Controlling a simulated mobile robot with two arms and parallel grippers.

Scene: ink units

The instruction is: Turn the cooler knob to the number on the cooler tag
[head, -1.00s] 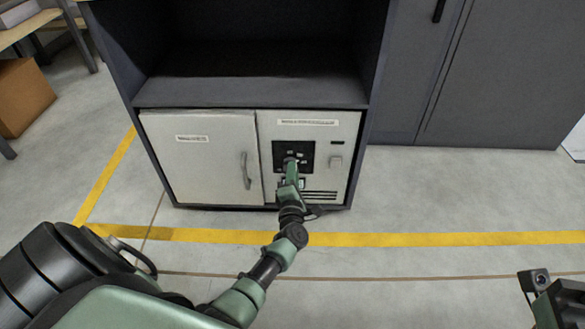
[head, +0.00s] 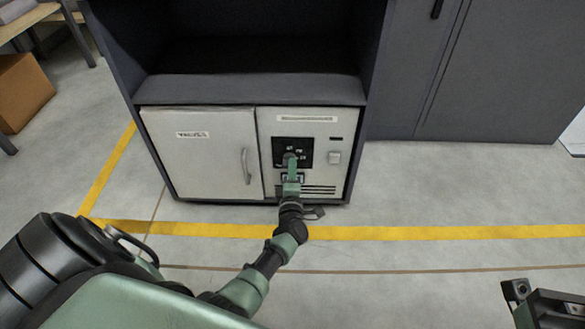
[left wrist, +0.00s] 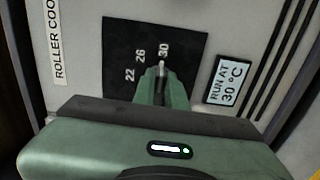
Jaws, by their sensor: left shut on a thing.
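The cooler is a pale grey front set low in a dark cabinet. Its black dial plate (head: 306,144) (left wrist: 190,45) carries the numbers 22, 26 and 30. My left gripper (head: 291,160) (left wrist: 160,88) is shut on the small cooler knob (left wrist: 161,76), which is mostly hidden between the green fingers. A pale mark on the knob points at or very near 30 in the left wrist view. The cooler tag (left wrist: 229,82) beside the plate reads "RUN AT 30 °C". My right gripper's fingers do not show; only part of that arm is at the lower right.
An open shelf is above. Yellow tape (head: 420,233) crosses the clear floor in front.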

